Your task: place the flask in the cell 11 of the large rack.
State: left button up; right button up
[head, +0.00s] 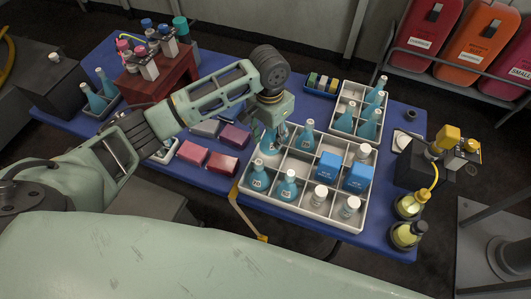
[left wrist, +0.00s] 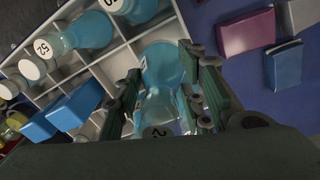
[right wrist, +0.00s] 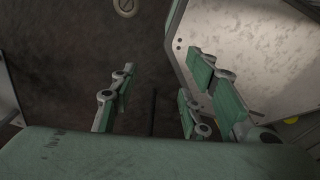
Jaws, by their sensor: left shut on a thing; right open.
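The large rack (head: 300,206) is a white tray with dividers on the blue table. My left gripper (head: 274,122) is above its far left corner, shut on a blue flask (head: 269,146). The held flask also shows between the fingers in the left wrist view (left wrist: 161,68), over or in a rack cell; I cannot tell whether its base touches the floor. The rack holds other blue flasks (head: 287,188), white-capped bottles (head: 350,207) and blue boxes (head: 357,177). Cell numbers are not legible. My right gripper (right wrist: 160,95) is open and empty, seen only in the right wrist view.
A smaller rack (head: 343,123) with blue flasks stands behind the large rack. Red and purple boxes (head: 223,165) lie to its left. Yellow flasks (head: 409,206) stand at the table's right edge. A red stand (head: 160,73) with small devices is at the far left.

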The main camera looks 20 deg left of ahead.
aim_at(271, 148)
pick_arm(q)
notch_tip(271, 148, down, 3)
jog(key=shift+f, duration=0.15)
notch_tip(271, 148, down, 3)
jog(key=shift+f, duration=0.1)
jog(key=shift+w, duration=0.1)
pick_arm(e)
jog(key=shift+s+a+r, duration=0.25)
jog(key=shift+a+r, duration=0.05)
jog(key=shift+a, duration=0.25)
pick_arm(q)
jog(key=shift+f, duration=0.1)
jog(key=o, duration=1.4)
jog(key=shift+f, duration=0.1)
jog(key=r, duration=1.2)
jog(key=shift+a+r, duration=0.15)
jog(key=shift+a, duration=0.1)
pick_arm(e)
jog(key=shift+a+f, duration=0.2)
jog(key=shift+f, duration=0.1)
jog(key=shift+d, duration=0.15)
